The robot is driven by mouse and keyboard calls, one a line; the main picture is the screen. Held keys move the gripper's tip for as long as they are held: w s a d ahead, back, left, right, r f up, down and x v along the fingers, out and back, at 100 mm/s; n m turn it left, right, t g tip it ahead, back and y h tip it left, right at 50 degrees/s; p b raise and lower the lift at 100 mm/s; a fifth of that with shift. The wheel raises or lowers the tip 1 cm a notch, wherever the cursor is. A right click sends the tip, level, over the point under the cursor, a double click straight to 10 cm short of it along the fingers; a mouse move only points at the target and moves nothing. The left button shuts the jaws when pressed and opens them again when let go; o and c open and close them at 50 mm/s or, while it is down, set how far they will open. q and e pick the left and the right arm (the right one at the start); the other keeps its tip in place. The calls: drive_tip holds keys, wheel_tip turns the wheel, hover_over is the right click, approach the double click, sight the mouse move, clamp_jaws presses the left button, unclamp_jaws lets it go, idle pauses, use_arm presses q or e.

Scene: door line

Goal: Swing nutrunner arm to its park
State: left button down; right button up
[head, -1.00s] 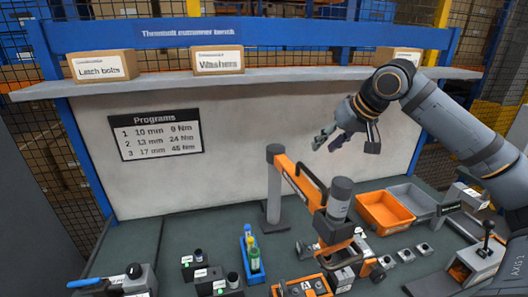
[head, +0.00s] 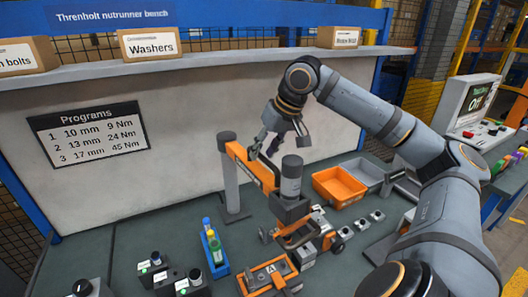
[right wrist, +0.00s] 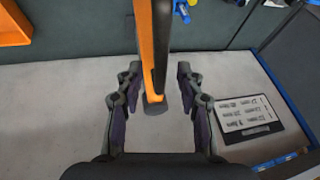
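The nutrunner arm is an orange bar (head: 245,165) running from a grey post (head: 230,185) to a dark grey cylinder (head: 291,180), with a black handle along it. An orange-and-grey tool head (head: 297,235) hangs at its near end. In the right wrist view, the orange bar (right wrist: 154,30) and black handle (right wrist: 161,45) show between and beyond the fingertips. My right gripper (head: 266,147) is open just above the bar and handle; it also shows open in the right wrist view (right wrist: 157,75). I cannot tell whether it touches. I cannot identify the park. My left gripper is out of view.
An orange bin (head: 338,187) and a grey bin (head: 366,170) stand right of the arm. A shelf (head: 200,64) with boxes runs above the back panel, which carries a programs sign (head: 88,133).

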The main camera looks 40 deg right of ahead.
drive_tip(key=shift+f, duration=0.1)
clamp_jaws()
idle(0.5)
